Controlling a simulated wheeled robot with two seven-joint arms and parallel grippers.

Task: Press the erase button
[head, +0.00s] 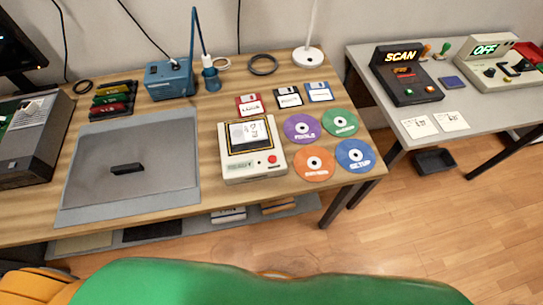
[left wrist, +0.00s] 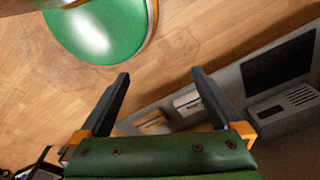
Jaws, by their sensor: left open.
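A cream box (head: 254,167) with a dark-framed window stands on the wooden table, right of the middle. A round red button (head: 272,159) sits on its front right corner, beside a small greenish label too small to read. A paper with handwriting lies over the window. I cannot tell from the lettering whether this is the erase button. My left gripper (left wrist: 160,76) shows only in the left wrist view, open and empty, its two dark fingers apart above the floor and a low grey shelf. It is away from the cream box. My right gripper is in neither view.
Floppy disks (head: 289,97) and several coloured discs (head: 302,128) lie right of the box. A grey mat (head: 90,170) with a black bar (head: 127,169) is left. A SCAN device (head: 405,75) and an OFF device (head: 490,65) stand on the right table.

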